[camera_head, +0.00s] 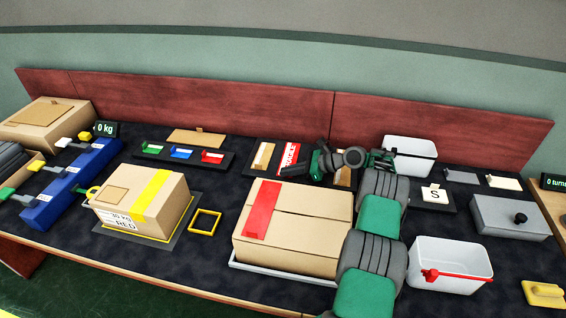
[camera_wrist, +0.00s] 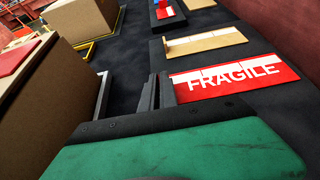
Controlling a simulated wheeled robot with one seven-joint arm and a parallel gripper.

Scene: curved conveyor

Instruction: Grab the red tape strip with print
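The red strip with white print reading FRAGILE (camera_wrist: 235,76) lies flat on the dark table in the wrist view. In the head view the red strip (camera_head: 288,157) is partly covered by my arm. My gripper (camera_wrist: 160,88) is low at the strip's left end in the wrist view, its two dark fingers close together. I cannot tell whether anything is between them or whether they touch the strip. In the head view my gripper (camera_head: 312,163) is beside the strip, its fingertips hard to make out.
A tan strip (camera_wrist: 205,41) lies beside the red one. A large carton with a plain red strip (camera_head: 320,222) stands in front, close to my gripper. A smaller carton (camera_head: 150,204) is at left. White bins (camera_head: 409,157) stand at right, and a red back wall (camera_head: 200,102) rises behind.

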